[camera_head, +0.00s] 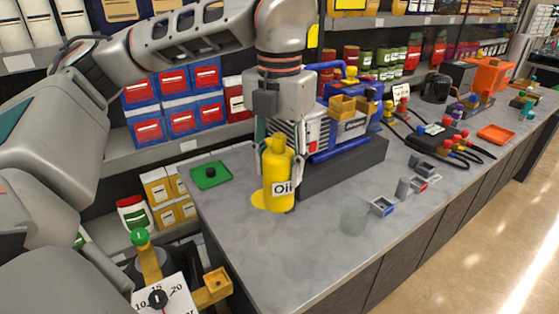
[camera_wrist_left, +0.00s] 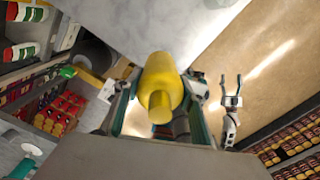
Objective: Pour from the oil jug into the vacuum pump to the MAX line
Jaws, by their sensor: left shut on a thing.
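The yellow oil jug (camera_head: 279,185), labelled "Oil", is upright at the near left of the counter, over or beside a flat yellow patch (camera_head: 258,199). I cannot tell whether its base touches the counter. My left gripper (camera_head: 279,160) comes down from above and is shut on the jug; the jug's top (camera_wrist_left: 160,100) shows between its fingers in the left wrist view. The blue and grey vacuum pump (camera_head: 343,128) stands behind and right, on a dark block, partly hidden by my arm. Its oil level is not readable. My right gripper (camera_wrist_left: 232,92) is open and empty in the left wrist view.
A green tray (camera_head: 211,175) with a dark round piece lies left of the jug. Shelves of boxes stand behind. The counter's front left is clear.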

